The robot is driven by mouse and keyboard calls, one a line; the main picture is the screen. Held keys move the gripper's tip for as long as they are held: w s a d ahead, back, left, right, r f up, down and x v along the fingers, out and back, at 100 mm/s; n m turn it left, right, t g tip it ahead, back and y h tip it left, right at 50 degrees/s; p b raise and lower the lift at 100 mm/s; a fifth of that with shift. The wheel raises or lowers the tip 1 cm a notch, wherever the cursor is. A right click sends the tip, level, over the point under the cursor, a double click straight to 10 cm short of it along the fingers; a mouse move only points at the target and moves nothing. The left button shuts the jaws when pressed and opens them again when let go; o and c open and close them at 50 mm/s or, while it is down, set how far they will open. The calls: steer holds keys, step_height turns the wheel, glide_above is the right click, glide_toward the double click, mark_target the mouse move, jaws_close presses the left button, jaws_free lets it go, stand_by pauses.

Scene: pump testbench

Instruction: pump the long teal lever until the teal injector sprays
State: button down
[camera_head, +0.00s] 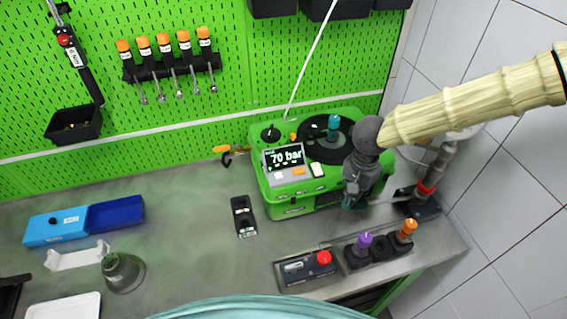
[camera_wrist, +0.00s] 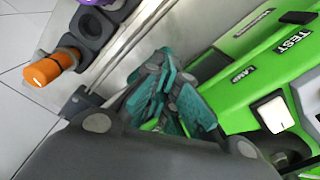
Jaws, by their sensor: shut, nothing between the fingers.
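My gripper (camera_head: 353,202) points down at the front right of the green test machine (camera_head: 290,205). Its teal fingers (camera_wrist: 172,95) look shut and empty in the wrist view, close beside the machine's green side. The teal injector (camera_head: 333,123) stands upright on the machine's black round top, and I see no spray. The display (camera_head: 284,158) reads 70 bar. I cannot make out a long teal lever in either view; my arm covers part of the machine's right side.
Orange (camera_head: 407,229) and purple (camera_head: 364,241) injectors stand in a dark holder at the front right. A control box with a red button (camera_head: 323,258) lies left of them. A grey post with a red ring (camera_head: 430,183) stands right. The bench (camera_head: 190,220) left of the machine has clear room.

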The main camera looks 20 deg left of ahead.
mark_target(347, 209)
steer(key=shift+s+a+f+b, duration=0.15)
steer(key=shift+f+b, duration=0.1)
steer(key=shift+f, duration=1.3)
steer(key=shift+s+a+f+b, duration=0.15)
steer(key=shift+f+b, duration=0.1)
steer(key=shift+f, duration=1.3)
steer(key=shift+w, duration=0.1)
steer(key=shift+d+r+p, duration=0.15)
steer(key=shift+r+p, duration=0.5)
steer(key=shift+r, duration=0.7)
steer(key=shift+w+d+r, duration=0.1)
steer(key=shift+r, duration=0.95)
steer(key=shift+w+d+r, duration=0.1)
steer(key=shift+r, duration=0.95)
steer(key=shift+f, duration=0.1)
